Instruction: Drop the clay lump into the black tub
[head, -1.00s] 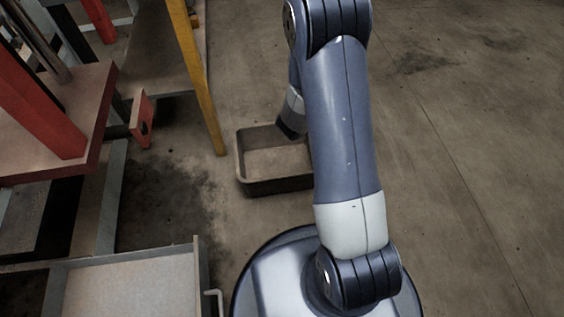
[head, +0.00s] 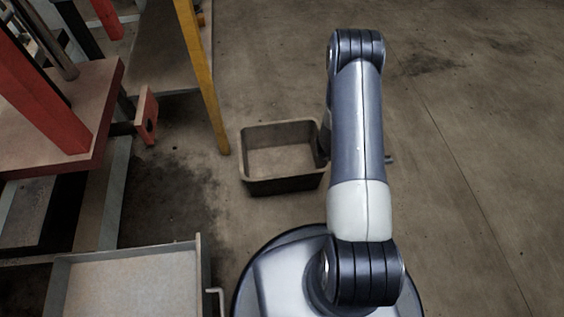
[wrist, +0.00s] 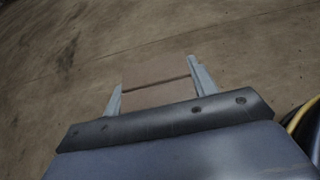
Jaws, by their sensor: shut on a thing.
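The black tub (head: 282,186) stands on the floor left of my arm in the head view. It is open-topped, dark-walled and looks empty, though its right edge lies close to my arm. In the wrist view my gripper (wrist: 160,88) has its two grey fingers on either side of a brown, block-like clay lump (wrist: 156,74) and is shut on it. Bare floor shows beyond the lump, and the tub cannot be made out there. In the head view my arm hides the lump and most of the gripper.
A yellow post (head: 203,80) stands just left of the tub. A red and grey machine frame (head: 60,120) fills the left side. A pale metal tray (head: 130,285) is at the lower left. The concrete floor (head: 480,150) on the right is clear.

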